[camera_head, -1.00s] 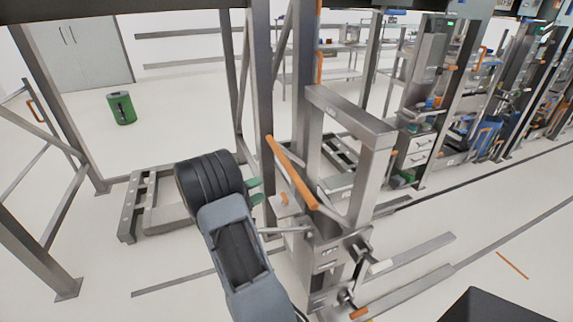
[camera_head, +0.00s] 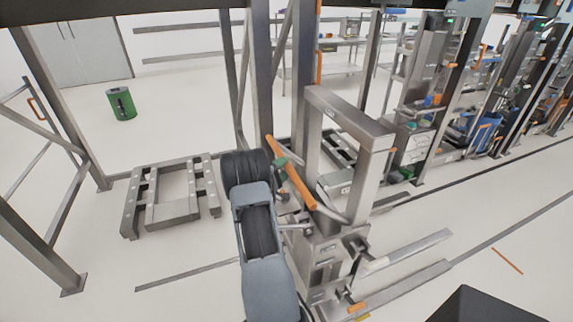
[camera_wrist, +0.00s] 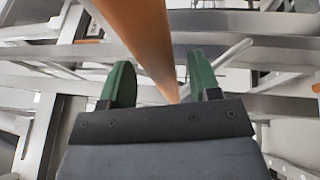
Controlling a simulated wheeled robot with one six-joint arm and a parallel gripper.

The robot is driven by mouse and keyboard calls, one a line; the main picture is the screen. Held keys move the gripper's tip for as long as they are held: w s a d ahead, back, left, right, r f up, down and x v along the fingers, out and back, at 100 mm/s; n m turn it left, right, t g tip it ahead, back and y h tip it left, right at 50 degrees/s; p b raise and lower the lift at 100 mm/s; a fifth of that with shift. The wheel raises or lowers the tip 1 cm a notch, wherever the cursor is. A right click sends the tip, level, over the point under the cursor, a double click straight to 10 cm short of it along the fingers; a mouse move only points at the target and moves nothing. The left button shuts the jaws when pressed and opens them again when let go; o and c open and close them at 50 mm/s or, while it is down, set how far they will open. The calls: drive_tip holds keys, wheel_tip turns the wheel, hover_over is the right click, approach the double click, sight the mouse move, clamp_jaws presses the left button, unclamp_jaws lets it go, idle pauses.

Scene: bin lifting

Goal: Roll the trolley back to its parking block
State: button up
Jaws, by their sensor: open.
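The steel trolley (camera_head: 349,128), a tall upright frame with a slanted orange handle bar (camera_head: 294,178), stands at the middle of the head view. My gripper (camera_head: 285,166) is at the upper part of this bar. In the wrist view the orange bar (camera_wrist: 146,32) runs between the two green fingers of my gripper (camera_wrist: 161,84). The fingers are apart, with gaps beside the bar, so it is open and not clamped. My wrist hides part of the trolley's left side. I cannot tell which floor piece is the parking block.
A low steel floor frame (camera_head: 172,209) lies at the left, between rack posts. A green bin (camera_head: 122,105) stands behind it. Long steel floor rails (camera_head: 410,250) lie at the right front. Blue bins and shelving stand at the far right. Open floor lies at the lower left.

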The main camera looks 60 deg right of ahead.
drive_tip(key=shift+x, duration=0.85)
drive_tip(key=shift+c, duration=0.3)
clamp_jaws()
